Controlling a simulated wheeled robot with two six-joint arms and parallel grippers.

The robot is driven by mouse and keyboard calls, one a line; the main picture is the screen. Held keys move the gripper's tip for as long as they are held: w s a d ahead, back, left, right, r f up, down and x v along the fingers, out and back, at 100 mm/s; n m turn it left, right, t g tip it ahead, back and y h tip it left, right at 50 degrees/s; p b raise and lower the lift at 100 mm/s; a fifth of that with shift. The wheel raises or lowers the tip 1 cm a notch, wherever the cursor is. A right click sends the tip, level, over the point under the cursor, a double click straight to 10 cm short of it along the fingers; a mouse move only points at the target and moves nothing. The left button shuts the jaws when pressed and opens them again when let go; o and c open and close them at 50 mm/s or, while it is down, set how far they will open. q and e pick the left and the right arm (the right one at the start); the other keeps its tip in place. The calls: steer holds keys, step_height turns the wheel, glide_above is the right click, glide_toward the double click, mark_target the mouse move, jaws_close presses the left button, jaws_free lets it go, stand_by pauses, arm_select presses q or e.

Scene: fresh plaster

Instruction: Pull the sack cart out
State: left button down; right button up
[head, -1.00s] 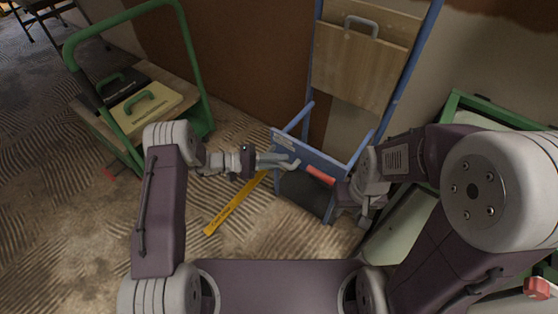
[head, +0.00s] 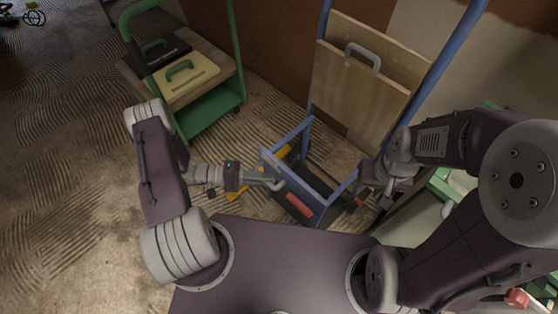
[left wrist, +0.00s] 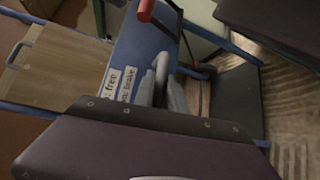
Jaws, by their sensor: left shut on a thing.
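The sack cart has a blue frame (head: 443,58) and stands in the middle of the head view. It carries two wooden boards (head: 350,95), one with a grey handle. Its low front has a red grip (head: 299,207), which also shows in the left wrist view (left wrist: 146,10). My left gripper (head: 272,183) is at the cart's low blue front. In the left wrist view its fingers (left wrist: 161,90) are shut around a grey lever-like part (left wrist: 162,66), beside a label reading "free" and "brake". My right gripper (head: 368,190) is by the cart's right side; its fingers are partly hidden.
A green-framed item stands at the right. Floor at the lower left is clear.

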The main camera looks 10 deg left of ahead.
arm_select(q)
steer(key=s+a, duration=0.2)
steer(key=shift+s+p, duration=0.3)
steer(key=shift+s, duration=0.05)
steer(key=c, duration=1.4)
jaws_free()
steer(key=shift+a, duration=0.1)
steer(key=shift+o, duration=0.2)
steer(key=s+a+r+p, duration=0.1)
steer(key=a+p, duration=0.1)
steer(key=a, duration=0.7)
steer(key=shift+s+r, duration=0.15)
steer(key=shift+s, duration=0.05)
steer(key=shift+d, duration=0.1)
